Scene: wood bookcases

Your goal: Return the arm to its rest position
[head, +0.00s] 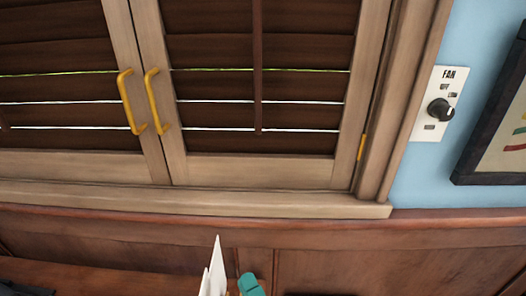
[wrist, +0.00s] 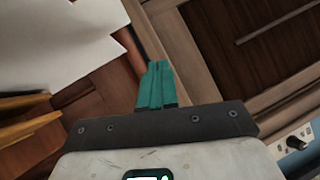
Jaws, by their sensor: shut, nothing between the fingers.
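My gripper (wrist: 157,82) shows its two teal fingers pressed together, with nothing between them. In the head view a teal fingertip (head: 250,285) pokes in at the bottom edge, in front of brown wood panelling; the rest of my arm is out of that view. The gripper touches nothing that I can see.
White pointed sheets (head: 217,268) stand just left of the fingertip; a white sheet (wrist: 50,40) and yellow-brown edges (wrist: 25,125) lie left in the wrist view. Louvred shutters (head: 255,90) with yellow handles (head: 157,100) stand behind. A fan switch (head: 438,105) and framed picture (head: 500,130) hang right.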

